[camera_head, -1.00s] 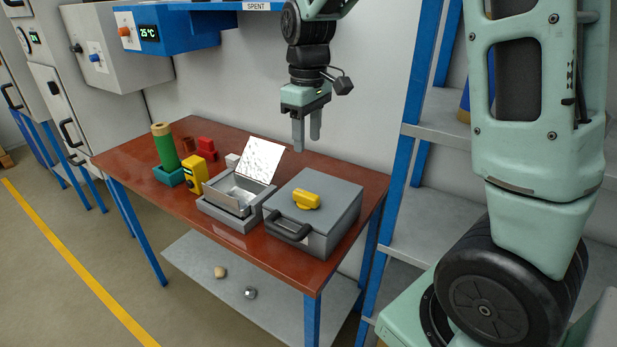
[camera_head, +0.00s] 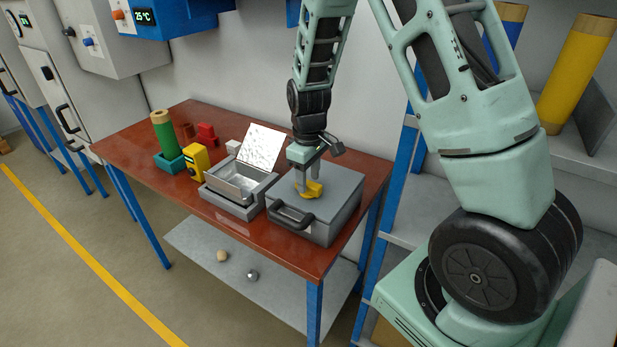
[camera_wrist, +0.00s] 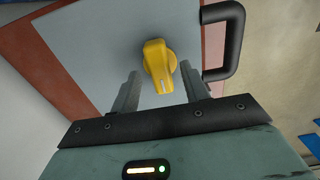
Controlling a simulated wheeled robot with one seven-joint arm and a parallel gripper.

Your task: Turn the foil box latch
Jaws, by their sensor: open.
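The grey foil box (camera_head: 335,192) stands closed at the right end of the red-brown table, with a black handle (camera_head: 291,216) on its front. A yellow latch knob (camera_head: 314,190) sits on its lid. My gripper (camera_head: 308,184) points down over the lid at the latch. In the wrist view the yellow latch (camera_wrist: 158,64) lies between the two fingers of my gripper (camera_wrist: 160,90), slightly beyond their tips. The fingers are open with gaps beside the latch. Whether a finger touches it I cannot tell.
An open grey box (camera_head: 236,185) with a raised shiny lid (camera_head: 262,146) stands just left of the foil box. A yellow device (camera_head: 196,161), a green roll (camera_head: 166,136) and red blocks (camera_head: 206,135) stand farther left. A wall and a blue-posted shelf border the table.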

